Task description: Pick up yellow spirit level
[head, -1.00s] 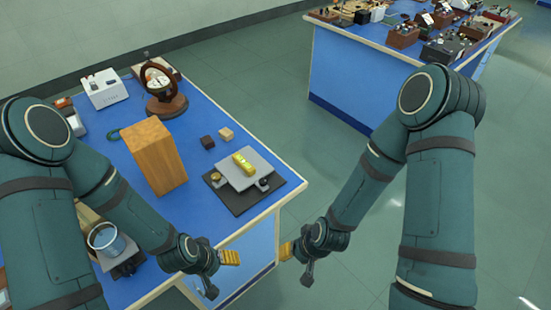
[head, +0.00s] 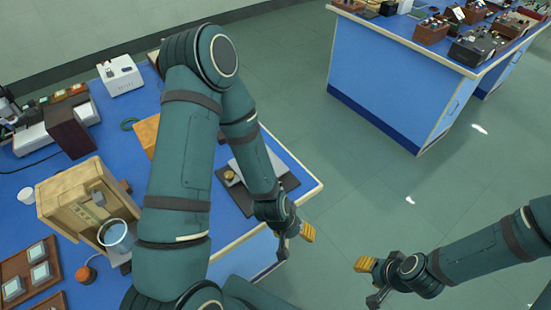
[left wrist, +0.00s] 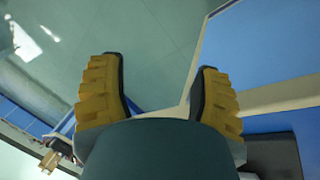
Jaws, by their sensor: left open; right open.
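The yellow spirit level does not show in either view now; my left arm crosses in front of its place in the head view. Part of the grey platform (head: 236,167) shows beside that arm, with a small brass knob (head: 230,177), on a dark base board (head: 237,196) near the bench corner. My left gripper (head: 296,241) is open, past the bench's front edge. In the left wrist view its ridged yellow fingers (left wrist: 160,88) are wide apart, with only floor and bench edge between them. My right gripper (head: 369,281) is open and empty over the floor at the lower right.
The blue bench (head: 296,165) holds a wooden box (head: 75,197), a clear beaker (head: 117,234) and a white instrument (head: 119,74) to the left. A wooden block (head: 146,133) is partly behind my left arm. Open floor separates a second blue bench (head: 380,85).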

